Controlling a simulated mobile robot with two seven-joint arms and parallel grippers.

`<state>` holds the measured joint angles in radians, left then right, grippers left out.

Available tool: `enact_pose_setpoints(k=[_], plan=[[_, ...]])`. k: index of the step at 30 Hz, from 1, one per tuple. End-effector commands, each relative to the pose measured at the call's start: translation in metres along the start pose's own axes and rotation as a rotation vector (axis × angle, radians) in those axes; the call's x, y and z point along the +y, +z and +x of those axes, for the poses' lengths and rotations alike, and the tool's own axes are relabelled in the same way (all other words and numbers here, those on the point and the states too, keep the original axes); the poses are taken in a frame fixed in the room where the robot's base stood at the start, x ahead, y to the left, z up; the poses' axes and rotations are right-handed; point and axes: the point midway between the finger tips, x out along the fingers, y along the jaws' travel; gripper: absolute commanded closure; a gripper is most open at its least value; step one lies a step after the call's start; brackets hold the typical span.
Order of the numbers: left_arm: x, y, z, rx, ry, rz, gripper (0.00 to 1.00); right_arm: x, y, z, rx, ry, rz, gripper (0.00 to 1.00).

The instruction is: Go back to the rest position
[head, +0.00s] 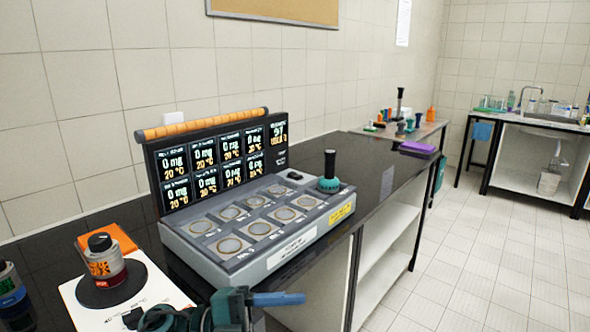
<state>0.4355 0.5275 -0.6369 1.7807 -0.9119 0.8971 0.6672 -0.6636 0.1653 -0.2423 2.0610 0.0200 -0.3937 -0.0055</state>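Neither of my grippers can be made out in the head view, and no arm of mine is clearly seen. The grey device (290,248) stands on the black bench, with several round ringed wells on its sloped top. Its upright black display panel (220,160) shows several readings of 0 mg and 20 °C, under an orange bar (205,124). A teal knob-like part with a black upright handle (329,170) stands at the device's back right corner.
A black-and-orange jar (104,262) stands on a black disc over a white plate (68,290). A teal and black item with a blue bar (278,299) is cut off at the bottom edge.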

Motion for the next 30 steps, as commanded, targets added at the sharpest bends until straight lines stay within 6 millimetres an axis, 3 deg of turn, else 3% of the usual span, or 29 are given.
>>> enact_pose_setpoints(k=[2, 5, 8, 11, 13, 15, 18, 21, 25, 30], plan=[[0.0, 0.003, -0.001, -0.068, -0.239, -0.104, 0.44, 0.0, 0.0, -0.001, -0.003, 0.001, 0.001, 0.37], [0.007, 0.02, -0.02, -0.22, -0.496, -0.245, 0.44, 0.001, 0.001, -0.001, -0.007, 0.003, 0.002, 0.37], [0.034, 0.04, -0.051, -0.424, -0.697, -0.419, 0.44, 0.001, 0.003, -0.001, -0.011, 0.004, 0.002, 0.37], [0.085, 0.055, -0.089, -0.663, -0.832, -0.623, 0.44, 0.001, 0.003, -0.001, -0.015, 0.005, 0.003, 0.37], [0.13, 0.057, -0.113, -0.832, -0.881, -0.775, 0.44, 0.002, 0.003, -0.001, -0.016, 0.006, 0.004, 0.37], [0.173, 0.051, -0.132, -0.974, -0.896, -0.912, 0.44, 0.002, 0.003, -0.002, -0.017, 0.007, 0.004, 0.37], [0.223, 0.036, -0.149, -1.122, -0.886, -1.068, 0.44, 0.002, 0.003, -0.002, -0.017, 0.007, 0.005, 0.37], [0.256, 0.021, -0.158, -1.212, -0.863, -1.174, 0.44, 0.002, 0.003, -0.002, -0.018, 0.008, 0.005, 0.37], [0.275, 0.011, -0.162, -1.262, -0.842, -1.239, 0.44, 0.002, 0.003, -0.002, -0.018, 0.008, 0.006, 0.37], [0.276, 0.011, -0.162, -1.263, -0.842, -1.241, 0.44, 0.002, 0.003, -0.002, -0.018, 0.008, 0.006, 0.37]])
